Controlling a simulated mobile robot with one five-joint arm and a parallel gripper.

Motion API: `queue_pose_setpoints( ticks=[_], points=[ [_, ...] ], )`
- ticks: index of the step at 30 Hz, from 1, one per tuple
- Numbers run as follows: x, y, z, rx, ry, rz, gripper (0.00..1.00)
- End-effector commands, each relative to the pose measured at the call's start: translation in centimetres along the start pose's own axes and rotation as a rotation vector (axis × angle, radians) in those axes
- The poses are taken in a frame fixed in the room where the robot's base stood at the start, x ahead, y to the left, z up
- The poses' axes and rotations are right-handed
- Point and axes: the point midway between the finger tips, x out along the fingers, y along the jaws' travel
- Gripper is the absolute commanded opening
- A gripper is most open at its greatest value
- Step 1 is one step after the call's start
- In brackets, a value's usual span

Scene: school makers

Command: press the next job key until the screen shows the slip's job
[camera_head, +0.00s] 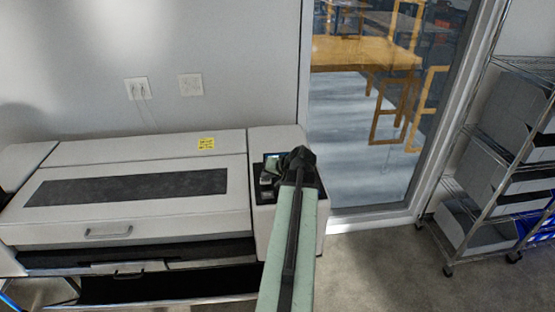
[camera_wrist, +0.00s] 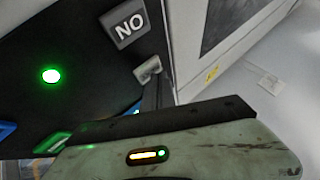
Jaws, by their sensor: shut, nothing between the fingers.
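The control panel (camera_head: 257,190) is a black strip on the right end of a white wide printer. A small bluish-green screen (camera_head: 271,159) at its far end is partly hidden by my gripper, and its text is too small to read. The yellow slip (camera_head: 206,143) lies on the printer's top; its writing is unreadable, and it also shows in the wrist view (camera_wrist: 211,74). In the wrist view a grey key marked "NO" (camera_wrist: 128,22) and a round green light (camera_wrist: 51,76) show on the panel. My gripper (camera_head: 300,157) is shut and empty over the panel's right side.
The printer's long lid (camera_head: 130,215) with a dark window fills the left. Two wall plates (camera_head: 190,85) are behind it. A glass door (camera_head: 365,120) and a wire shelf cart (camera_head: 490,150) stand to the right, with bare floor between.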

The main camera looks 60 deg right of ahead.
Motion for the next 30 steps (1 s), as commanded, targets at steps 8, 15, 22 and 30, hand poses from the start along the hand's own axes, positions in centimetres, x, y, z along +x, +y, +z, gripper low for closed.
queue_pose_setpoints(
  ticks=[8, 15, 22, 30],
  points=[
    [0.15, 0.16, 0.14, 0.0, 0.0, 0.0, 0.0],
    [0.3, 0.26, 0.24, 0.0, 0.0, 0.0, 0.0],
    [-0.17, -0.09, -0.1, 0.0, 0.0, 0.0, 0.0],
    [-0.47, -0.33, -0.32, 0.0, 0.0, 0.0, 0.0]
  ],
)
